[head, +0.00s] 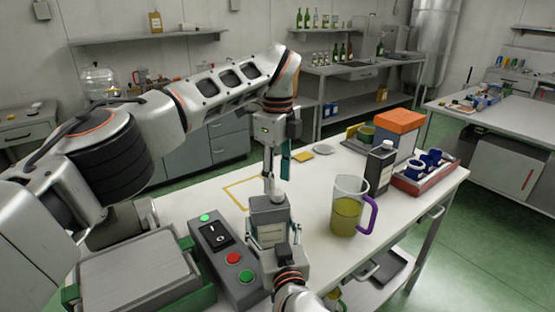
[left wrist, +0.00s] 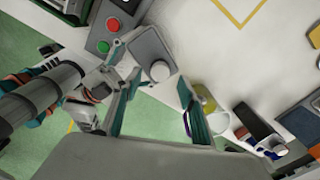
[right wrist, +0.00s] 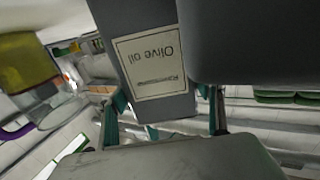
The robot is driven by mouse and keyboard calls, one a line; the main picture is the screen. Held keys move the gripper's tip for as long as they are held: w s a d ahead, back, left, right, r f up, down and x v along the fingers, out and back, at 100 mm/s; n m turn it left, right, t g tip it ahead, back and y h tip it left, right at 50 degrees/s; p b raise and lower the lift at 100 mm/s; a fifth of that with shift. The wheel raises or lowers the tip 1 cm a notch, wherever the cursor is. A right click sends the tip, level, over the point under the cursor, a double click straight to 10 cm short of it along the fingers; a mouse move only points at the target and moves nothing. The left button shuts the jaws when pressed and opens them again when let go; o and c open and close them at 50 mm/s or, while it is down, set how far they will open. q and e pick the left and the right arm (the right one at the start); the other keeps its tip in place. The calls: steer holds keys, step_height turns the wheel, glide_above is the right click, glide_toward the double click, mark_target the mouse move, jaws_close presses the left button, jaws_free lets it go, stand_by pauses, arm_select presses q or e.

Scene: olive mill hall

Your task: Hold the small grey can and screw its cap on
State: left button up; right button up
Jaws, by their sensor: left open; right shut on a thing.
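The small grey can (head: 268,232) has a paper label and stands out near the table's front edge. The right wrist view shows its label reading "Olive oil" (right wrist: 150,60), upside down. My right gripper (right wrist: 165,112) is shut on the can, one finger on each side. My left gripper (head: 275,172) points down above the can. Its fingers are open (left wrist: 155,98), spread on either side of the cap and apart from it.
A jug of yellow oil with a purple handle (head: 346,212) stands right of the can. Behind it are a dark bottle (head: 380,168) and an orange-topped box (head: 398,122). A switch box (head: 213,257) is close on the left. A yellow outline (head: 235,199) marks clear table.

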arm_select(q)
steer(key=shift+r, duration=2.35)
arm_select(e)
steer(key=o, duration=2.3)
steer(key=s+d, duration=0.2)
steer(key=s, duration=0.9)
steer(key=shift+s+d, duration=0.15)
steer(key=shift+s, duration=0.25)
